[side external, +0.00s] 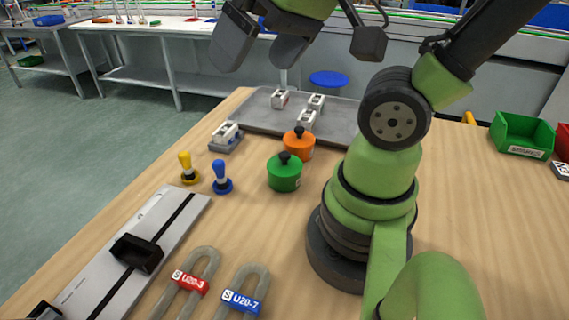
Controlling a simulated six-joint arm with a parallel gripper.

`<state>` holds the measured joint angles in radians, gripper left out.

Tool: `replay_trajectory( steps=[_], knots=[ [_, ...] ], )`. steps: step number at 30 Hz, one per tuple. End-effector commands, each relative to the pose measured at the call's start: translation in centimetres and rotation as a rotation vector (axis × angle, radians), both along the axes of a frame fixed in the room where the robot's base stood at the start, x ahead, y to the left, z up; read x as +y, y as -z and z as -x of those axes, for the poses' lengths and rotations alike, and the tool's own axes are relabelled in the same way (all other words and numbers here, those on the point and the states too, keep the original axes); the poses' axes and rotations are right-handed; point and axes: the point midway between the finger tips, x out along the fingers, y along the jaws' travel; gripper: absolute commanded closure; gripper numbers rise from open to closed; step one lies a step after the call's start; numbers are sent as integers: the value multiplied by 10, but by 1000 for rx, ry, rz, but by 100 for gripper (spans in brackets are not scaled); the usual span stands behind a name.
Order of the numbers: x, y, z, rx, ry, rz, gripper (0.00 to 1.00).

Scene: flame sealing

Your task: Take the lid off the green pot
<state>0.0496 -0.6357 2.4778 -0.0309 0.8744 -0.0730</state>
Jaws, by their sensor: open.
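The green pot (284,177) stands on the wooden table left of my arm's base. Its green lid (287,162) with a black knob sits on top of it. An orange pot (298,149) with a black-knobbed lid stands just behind it, slightly to the right. My gripper (252,50) is high at the top of the picture, its dark fingers spread apart with nothing between them. It is well above and apart from the green pot. The upper part of my gripper is cut off by the frame edge.
Yellow (187,169) and blue (222,178) knobbed pieces stand left of the pot. A grey tray (250,113) with white blocks lies behind. A green bin (521,135) stands right.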

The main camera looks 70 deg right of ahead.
Motion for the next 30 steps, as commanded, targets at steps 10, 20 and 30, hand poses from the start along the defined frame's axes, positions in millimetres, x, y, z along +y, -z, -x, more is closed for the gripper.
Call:
replay_trajectory(
  steps=[10, 20, 30],
  knots=[
    [-79, 79, -41, 392, -214, 252, 0],
    [-128, 152, -32, 623, -474, 254, 0],
    [-132, 192, -24, 648, -512, 246, 0]
  ],
)
